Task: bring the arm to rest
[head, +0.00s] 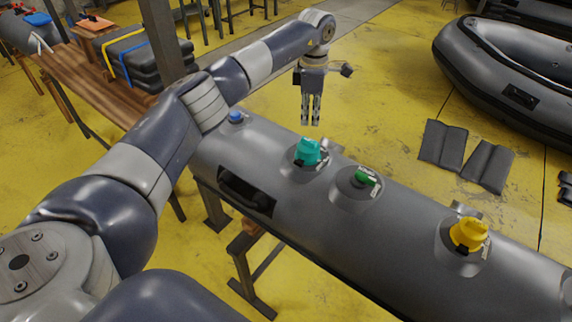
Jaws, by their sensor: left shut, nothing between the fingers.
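My left arm reaches in from the left, over the far end of a grey inflatable tube (400,235). My left gripper (311,122) points straight down, its fingers together with nothing between them. In the picture it shows just above the teal cap (308,151) on the tube; I cannot tell the exact gap. The tube also carries a small blue knob (235,117), a green piece (366,177) on a round fitting, and a yellow cap (468,234). My right gripper is not in view.
The tube rests on a wooden stand (246,265). A wooden bench (93,75) with folded grey bundles (146,58) stands at the upper left, beside a post (163,40). A grey boat (500,90) lies at the upper right. Dark flat pads (443,145) lie on the yellow floor.

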